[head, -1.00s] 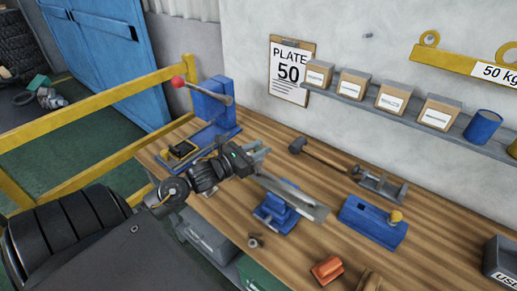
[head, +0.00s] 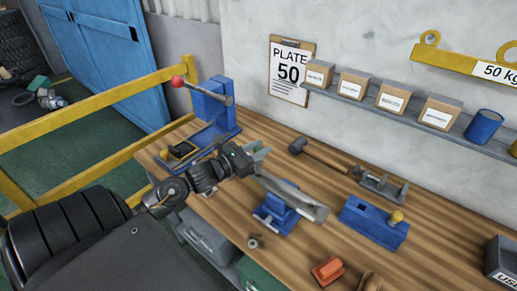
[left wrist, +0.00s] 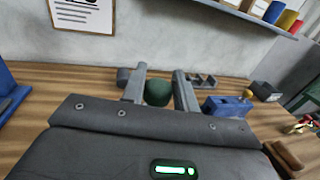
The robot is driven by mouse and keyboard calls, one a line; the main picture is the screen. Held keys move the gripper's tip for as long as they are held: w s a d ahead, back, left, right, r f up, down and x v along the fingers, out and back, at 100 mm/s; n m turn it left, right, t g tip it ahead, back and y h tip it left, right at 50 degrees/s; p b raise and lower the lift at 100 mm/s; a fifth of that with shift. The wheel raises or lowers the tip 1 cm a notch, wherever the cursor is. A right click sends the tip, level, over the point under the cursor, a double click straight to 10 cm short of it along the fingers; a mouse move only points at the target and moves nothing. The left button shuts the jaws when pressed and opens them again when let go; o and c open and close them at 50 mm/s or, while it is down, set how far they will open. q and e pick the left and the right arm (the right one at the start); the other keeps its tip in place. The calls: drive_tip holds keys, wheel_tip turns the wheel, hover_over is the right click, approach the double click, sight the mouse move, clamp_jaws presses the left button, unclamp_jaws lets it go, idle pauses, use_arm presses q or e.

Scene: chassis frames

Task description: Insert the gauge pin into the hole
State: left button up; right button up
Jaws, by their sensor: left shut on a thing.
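My left gripper (head: 260,160) is over the workbench, beside the raised end of a long grey metal piece (head: 300,198). In the left wrist view its two fingers (left wrist: 158,90) are on either side of a dark green round end (left wrist: 158,93), apparently the gauge pin's grip. The rest of the pin is hidden, and I cannot make it out in the head view. The long grey piece lies tilted over a blue vise (head: 272,213). I cannot make out a hole in it. A blue block (head: 372,226) with a dark opening and a yellow knob stands to the right. My right gripper is not in view.
A hammer (head: 320,156) and a grey bracket (head: 380,186) lie behind the vise. A blue lever press (head: 210,108) stands at the left. An orange block (head: 327,270) and a small metal ring (head: 254,241) are near the front edge. A shelf of boxes (head: 390,98) is above.

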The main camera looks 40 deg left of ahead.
sight(258, 171)
use_arm(q)
drive_tip(key=shift+b, duration=0.5)
idle(0.8)
drive_tip(key=shift+f+b, duration=1.4)
drive_tip(key=shift+b, duration=0.15)
drive_tip(key=shift+f+b, duration=1.9)
drive_tip(key=shift+b, duration=0.1)
drive_tip(key=o, duration=1.1)
drive_tip(key=shift+s, duration=0.15)
